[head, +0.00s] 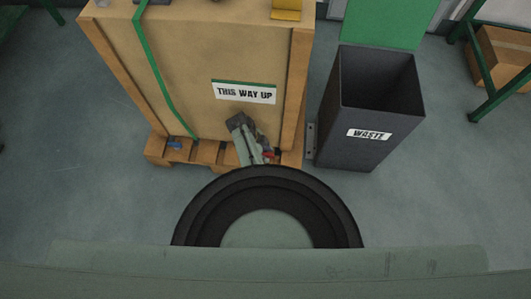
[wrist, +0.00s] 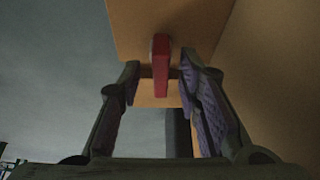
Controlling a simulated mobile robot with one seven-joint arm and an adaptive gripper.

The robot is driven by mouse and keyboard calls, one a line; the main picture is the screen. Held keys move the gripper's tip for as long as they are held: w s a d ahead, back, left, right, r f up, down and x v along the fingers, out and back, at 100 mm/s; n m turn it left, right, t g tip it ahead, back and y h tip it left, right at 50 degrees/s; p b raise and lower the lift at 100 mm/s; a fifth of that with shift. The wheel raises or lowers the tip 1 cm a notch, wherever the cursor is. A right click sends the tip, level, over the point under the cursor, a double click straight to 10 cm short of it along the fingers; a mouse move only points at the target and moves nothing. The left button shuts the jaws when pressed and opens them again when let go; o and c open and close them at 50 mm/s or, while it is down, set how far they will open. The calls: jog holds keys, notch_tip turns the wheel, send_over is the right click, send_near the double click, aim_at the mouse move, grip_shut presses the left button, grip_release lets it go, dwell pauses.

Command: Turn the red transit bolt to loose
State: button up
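The red transit bolt (wrist: 160,65) shows in the wrist view as a narrow upright red bar against a tan wooden block. My gripper (wrist: 160,74) is open, with one finger on each side of the bar. Gaps show between the bar and both fingers, and I see no contact. In the head view a small red part (head: 268,154) shows at the foot of the wooden crate (head: 190,70), beside my arm. My arm and body hide most of that spot.
The crate stands on a wooden pallet (head: 205,153), with a small blue part (head: 174,144) at its left. A grey waste bin (head: 345,145) with a raised green lid (head: 385,22) stands close on the right. Open floor (head: 85,160) lies to the left.

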jog(key=shift+c, duration=0.3)
grip_shut()
dwell(0.3)
